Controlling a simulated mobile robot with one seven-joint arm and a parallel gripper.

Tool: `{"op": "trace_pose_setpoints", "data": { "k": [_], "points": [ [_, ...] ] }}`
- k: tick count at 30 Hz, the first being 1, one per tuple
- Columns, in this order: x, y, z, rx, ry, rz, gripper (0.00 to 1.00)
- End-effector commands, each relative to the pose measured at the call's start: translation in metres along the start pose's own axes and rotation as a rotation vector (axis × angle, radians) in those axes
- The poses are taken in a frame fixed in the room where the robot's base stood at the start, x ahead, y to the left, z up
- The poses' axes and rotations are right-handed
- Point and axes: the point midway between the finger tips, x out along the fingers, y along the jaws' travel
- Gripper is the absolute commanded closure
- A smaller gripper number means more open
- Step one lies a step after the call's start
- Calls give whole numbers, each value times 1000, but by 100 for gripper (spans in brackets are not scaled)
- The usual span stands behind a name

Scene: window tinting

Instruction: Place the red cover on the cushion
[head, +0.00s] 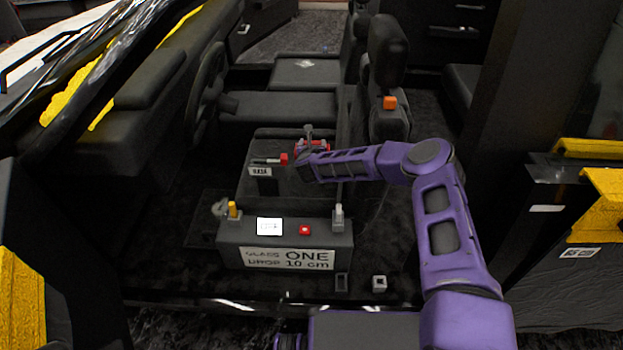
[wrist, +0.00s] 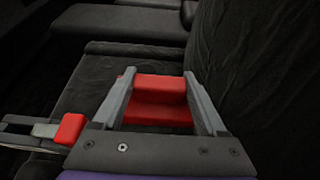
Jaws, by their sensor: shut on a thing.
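The red cover (head: 321,149) is a blocky red piece, seen in the head view at the end of my purple arm. In the wrist view the cover (wrist: 158,84) sits between the two grey fingers of my gripper (wrist: 159,76), which is shut on it. My gripper (head: 311,139) is above the dark seat cushion (head: 272,142) in the head view. The cushion also shows past the fingers in the wrist view (wrist: 110,68). The gap between the cover and the cushion cannot be told. The cover's underside is hidden.
A red-tipped lever (head: 284,159) above a small white label stands left of my gripper. In front is a dark box (head: 230,236) with a red button, a yellow switch and a "GLASS DROP" label. A tall seat back (head: 388,50) and steering wheel (head: 205,90) flank the area.

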Motion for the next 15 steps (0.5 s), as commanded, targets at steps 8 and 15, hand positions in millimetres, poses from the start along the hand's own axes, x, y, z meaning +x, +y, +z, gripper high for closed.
{"op": "trace_pose_setpoints", "data": {
  "k": [8, 15],
  "points": [
    [17, 0, -39, 0, -1, 0, 82],
    [31, 1, -75, 0, 2, 1, 82]
  ]
}}
